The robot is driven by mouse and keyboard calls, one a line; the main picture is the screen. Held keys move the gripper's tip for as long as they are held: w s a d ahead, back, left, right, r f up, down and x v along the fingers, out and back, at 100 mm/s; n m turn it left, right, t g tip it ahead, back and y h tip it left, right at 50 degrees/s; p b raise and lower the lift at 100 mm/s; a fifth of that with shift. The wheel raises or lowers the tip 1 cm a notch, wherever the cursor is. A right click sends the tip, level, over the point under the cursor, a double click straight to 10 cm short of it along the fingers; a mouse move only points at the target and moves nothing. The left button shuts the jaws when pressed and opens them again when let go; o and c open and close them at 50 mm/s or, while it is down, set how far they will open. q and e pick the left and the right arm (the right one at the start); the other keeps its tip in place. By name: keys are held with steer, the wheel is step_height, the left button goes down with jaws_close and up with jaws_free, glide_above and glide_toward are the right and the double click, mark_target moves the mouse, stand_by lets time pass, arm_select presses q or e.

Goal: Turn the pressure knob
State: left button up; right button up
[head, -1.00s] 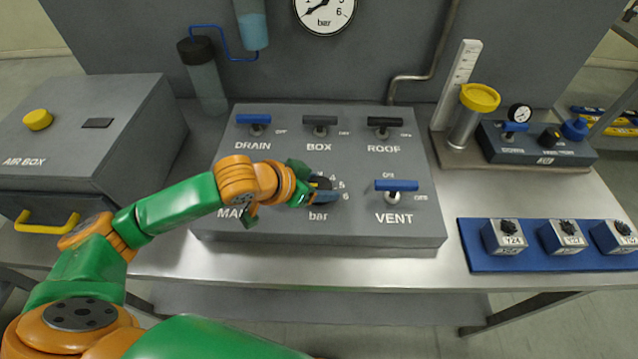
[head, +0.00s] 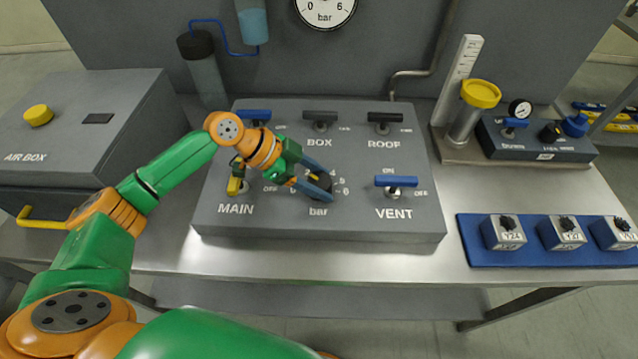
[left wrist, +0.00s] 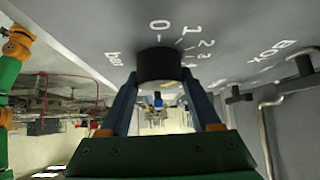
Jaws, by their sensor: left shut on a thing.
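The pressure knob (head: 320,181) is a dark round knob at the front middle of the grey panel (head: 240,222), above the word "bar". My left gripper (head: 318,188) comes in from the upper left, with its blue fingers on either side of the knob. In the left wrist view the black knob (left wrist: 160,64) sits between the two fingertips (left wrist: 160,78), and they are shut on it. The scale around it shows 0, 1, 2 and 3 there. Fingers hide part of the knob and scale in the head view. My right gripper is not in view.
The MAIN lever (head: 234,185) is close left of my wrist and the VENT lever (head: 396,182) is to the right. The DRAIN, BOX and ROOF (head: 384,118) levers line the back. The pressure gauge (head: 325,12) is cut off at the top.

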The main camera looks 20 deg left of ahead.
arm_select(q)
steer(key=shift+f+m+g+h+b, duration=0.15)
steer(key=shift+m+g+h+b, duration=0.15)
steer(key=shift+m+g+b, duration=1.35)
steer(key=shift+m, duration=0.45)
steer(key=o, duration=1.4)
steer(key=b+v, duration=0.1)
steer(key=v, duration=0.6)
steer(key=shift+s, duration=0.1)
